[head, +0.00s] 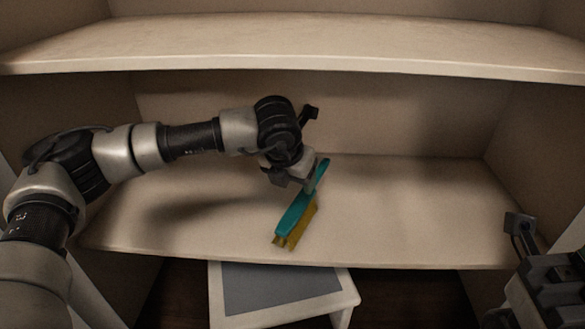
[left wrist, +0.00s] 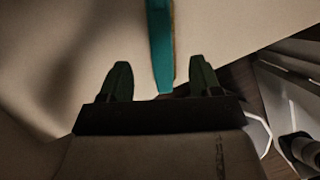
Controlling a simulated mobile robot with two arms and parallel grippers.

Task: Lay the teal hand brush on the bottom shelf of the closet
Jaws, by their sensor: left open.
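The teal hand brush (head: 296,214) has yellow bristles and is at the closet's lower shelf (head: 400,225), its bristle end close to the front edge. Its handle points to the back right. It seems to lie on the shelf, but contact below it is hard to tell. My left gripper (head: 302,180) is open at the handle. In the left wrist view, the brush (left wrist: 161,40) shows as a teal strip between the spread fingers of my left gripper (left wrist: 160,62), with gaps on both sides. My right gripper (head: 530,240) is partly in view at the right edge, away from the brush.
An upper shelf (head: 300,48) spans the closet above my left arm. Side walls close the lower compartment at left and right (head: 535,140). A white stool with a grey top (head: 280,288) stands below the front edge. The shelf is clear right of the brush.

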